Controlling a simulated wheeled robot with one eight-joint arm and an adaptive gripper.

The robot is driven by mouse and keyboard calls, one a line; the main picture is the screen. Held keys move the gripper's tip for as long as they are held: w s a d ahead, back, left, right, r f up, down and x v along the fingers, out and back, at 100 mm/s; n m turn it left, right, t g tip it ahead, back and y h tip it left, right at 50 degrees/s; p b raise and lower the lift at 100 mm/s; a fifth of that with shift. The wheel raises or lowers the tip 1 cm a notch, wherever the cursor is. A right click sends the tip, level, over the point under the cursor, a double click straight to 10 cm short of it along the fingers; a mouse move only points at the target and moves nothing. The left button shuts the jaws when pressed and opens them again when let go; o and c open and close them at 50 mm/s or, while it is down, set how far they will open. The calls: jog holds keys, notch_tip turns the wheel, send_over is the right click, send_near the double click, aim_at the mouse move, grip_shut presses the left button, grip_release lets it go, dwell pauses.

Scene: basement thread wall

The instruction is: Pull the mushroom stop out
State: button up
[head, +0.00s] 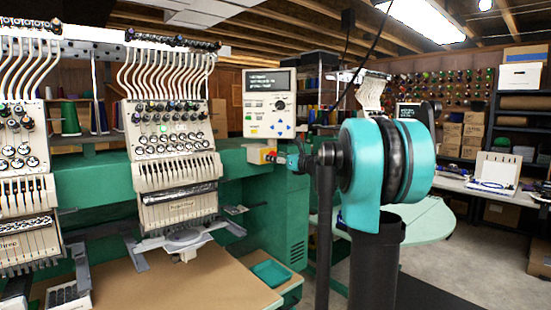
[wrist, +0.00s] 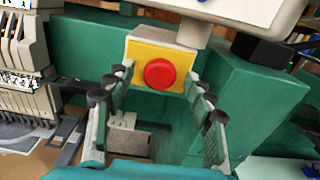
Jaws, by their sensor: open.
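The mushroom stop (wrist: 160,73) is a round red button on a yellow-faced box (wrist: 143,51), seen just above the middle of the wrist view. In the head view the yellow box (head: 268,156) shows below the control panel, and my gripper partly covers the button. My gripper (wrist: 162,92) is open, with a finger on each side of the button in the wrist view. The fingertips look apart from it, but the exact gap in depth is unclear. In the head view my gripper (head: 283,160) is beside the box, at its right.
The control panel (head: 269,103) with a screen and buttons is above the box. A green machine body (head: 275,205) stands behind and below. Embroidery heads (head: 170,125) are at left, over a tan tabletop (head: 200,280). A dark block (wrist: 262,50) sits right of the box.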

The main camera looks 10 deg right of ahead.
jog(key=shift+w+a, duration=0.15)
jog(key=shift+w, duration=0.1)
grip_shut()
dwell(0.3)
